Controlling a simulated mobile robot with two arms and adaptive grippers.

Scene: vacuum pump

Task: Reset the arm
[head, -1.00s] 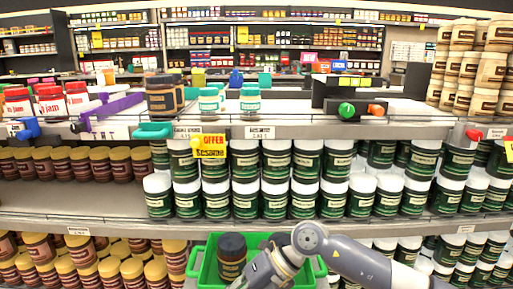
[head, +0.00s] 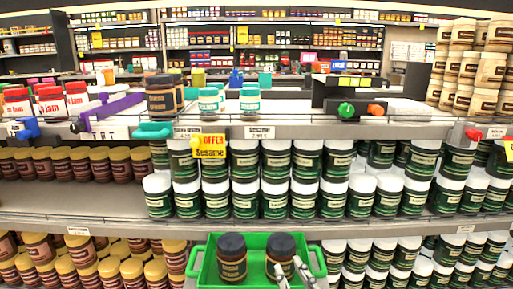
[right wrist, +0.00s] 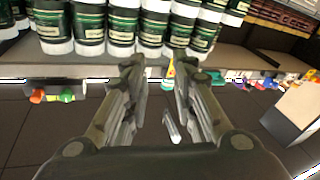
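A green basket (head: 208,250) stands at the bottom of the head view, in front of the shelves. It holds two dark jars with dark lids, a left jar (head: 232,262) and a right jar (head: 279,248), upright side by side. The tips of my right gripper (head: 284,276) show at the bottom edge, in front of the lower part of the right jar. In the right wrist view my right gripper (right wrist: 158,72) is open, its two fingers apart with no jar between them. My left gripper is not in view.
Shelves hold rows of green jars with white lids (head: 276,200) and brown jars with yellow lids (head: 90,165). The middle shelf (head: 105,205) has bare room at the left. Two dark jars (head: 161,100) and red-lidded jam jars (head: 50,98) stand on the top shelf.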

